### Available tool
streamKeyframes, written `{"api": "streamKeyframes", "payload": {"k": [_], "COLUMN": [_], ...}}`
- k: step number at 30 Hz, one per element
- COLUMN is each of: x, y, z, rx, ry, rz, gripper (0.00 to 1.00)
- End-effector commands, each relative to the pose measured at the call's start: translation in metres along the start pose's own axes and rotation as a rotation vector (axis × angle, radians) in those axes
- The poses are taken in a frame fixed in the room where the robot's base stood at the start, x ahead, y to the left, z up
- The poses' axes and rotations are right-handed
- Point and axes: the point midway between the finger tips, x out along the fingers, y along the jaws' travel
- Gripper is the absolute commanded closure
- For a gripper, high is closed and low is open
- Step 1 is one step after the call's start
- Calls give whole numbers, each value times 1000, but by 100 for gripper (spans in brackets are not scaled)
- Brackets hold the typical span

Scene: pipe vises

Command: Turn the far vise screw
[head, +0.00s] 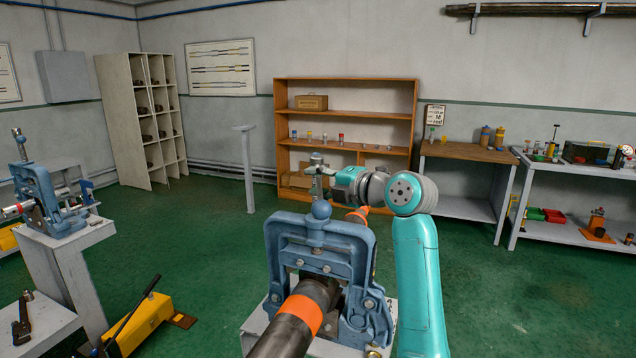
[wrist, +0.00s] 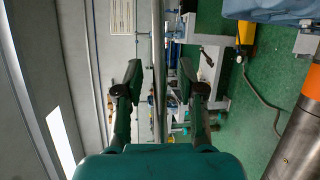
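A blue vise (head: 277,240) stands in the middle of the head view, with an upright screw (head: 317,228) on its top. A dark pipe with an orange band (head: 303,311) runs through it toward me. A second blue vise (head: 41,188) stands farther off at the left, its screw (head: 18,145) upright on top. My gripper (head: 324,172) reaches in from the right and overlaps the head of the middle screw. In the wrist view my gripper (wrist: 161,76) is open. A pale bar shows between the fingers; I cannot tell how near it is, and no screw is clearly visible there.
A yellow pump (head: 145,322) sits on the floor at the left. A grey post (head: 247,170) and a wooden shelf (head: 347,111) stand behind. Workbenches (head: 470,153) line the right wall. Green floor is open between them.

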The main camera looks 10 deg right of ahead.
Motion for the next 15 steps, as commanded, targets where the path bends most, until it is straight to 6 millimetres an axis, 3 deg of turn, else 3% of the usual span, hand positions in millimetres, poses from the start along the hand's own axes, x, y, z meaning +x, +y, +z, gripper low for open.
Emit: {"api": "streamKeyframes", "payload": {"k": [4, 8, 9, 15], "x": [0, 0, 0, 0], "y": [0, 0, 0, 0], "z": [0, 0, 0, 0], "rx": [0, 0, 0, 0], "ry": [0, 0, 0, 0], "rz": [0, 0, 0, 0], "gripper": [64, 96, 100, 100]}}
